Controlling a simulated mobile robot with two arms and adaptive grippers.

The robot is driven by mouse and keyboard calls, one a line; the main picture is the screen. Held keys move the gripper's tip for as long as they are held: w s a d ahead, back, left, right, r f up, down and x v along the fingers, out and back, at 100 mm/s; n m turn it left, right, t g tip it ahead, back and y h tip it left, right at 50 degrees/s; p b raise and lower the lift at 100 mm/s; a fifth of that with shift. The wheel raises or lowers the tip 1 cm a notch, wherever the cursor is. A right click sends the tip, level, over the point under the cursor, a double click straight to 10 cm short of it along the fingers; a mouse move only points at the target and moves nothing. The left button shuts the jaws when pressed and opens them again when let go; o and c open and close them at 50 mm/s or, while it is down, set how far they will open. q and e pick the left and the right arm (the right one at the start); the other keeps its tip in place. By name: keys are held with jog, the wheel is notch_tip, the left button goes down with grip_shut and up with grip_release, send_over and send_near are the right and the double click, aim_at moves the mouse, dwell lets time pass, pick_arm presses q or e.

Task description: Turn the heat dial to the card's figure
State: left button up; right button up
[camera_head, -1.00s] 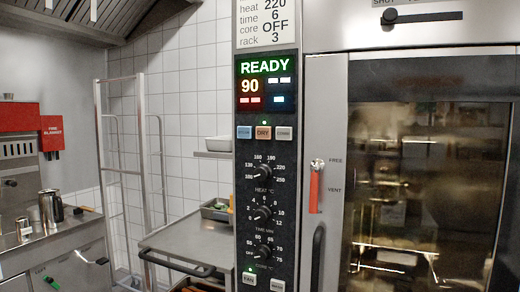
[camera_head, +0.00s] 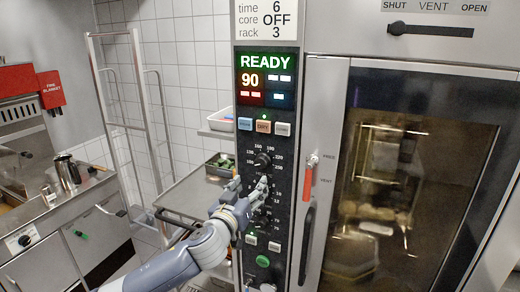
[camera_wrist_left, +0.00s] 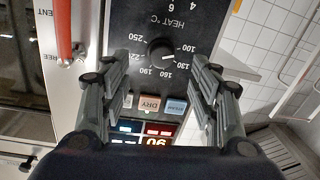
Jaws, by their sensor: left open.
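The heat dial (camera_head: 263,160) is a round black knob on the dark oven panel (camera_head: 283,185).
The display (camera_head: 266,80) reads READY and 90, above a row of buttons (camera_head: 263,127). A red-handled lever (camera_head: 309,175) and the glass oven door (camera_head: 415,190) are right of the panel. A steel counter with a tray (camera_head: 218,165) is left. A rack (camera_head: 125,120) stands further left.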

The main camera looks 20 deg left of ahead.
aim_at(261, 165)
pick_arm(q)
jog(key=w+p, duration=0.1)
jog(key=w, duration=0.2)
jog(key=w+r+p, duration=0.1)
jog(key=w, duration=0.2)
jog(key=w+a+p, duration=0.1)
jog(key=w+p, duration=0.1)
jog(key=w, duration=0.1)
jog(key=shift+w+a+r, duration=0.1)
jog(key=shift+w+r, duration=0.05)
jog(key=shift+r, duration=0.1)
jog(key=shift+w+f, duration=0.15)
jog(key=shift+w, duration=0.75)
pick_arm(e)
jog(key=shift+s+d+r, duration=0.1)
jog(key=shift+s+r, duration=0.15)
jog(key=shift+r, duration=0.95)
jog(key=shift+s+r, duration=0.2)
jog(key=shift+r, duration=0.95)
pick_arm(q)
jog(key=c, duration=1.1)
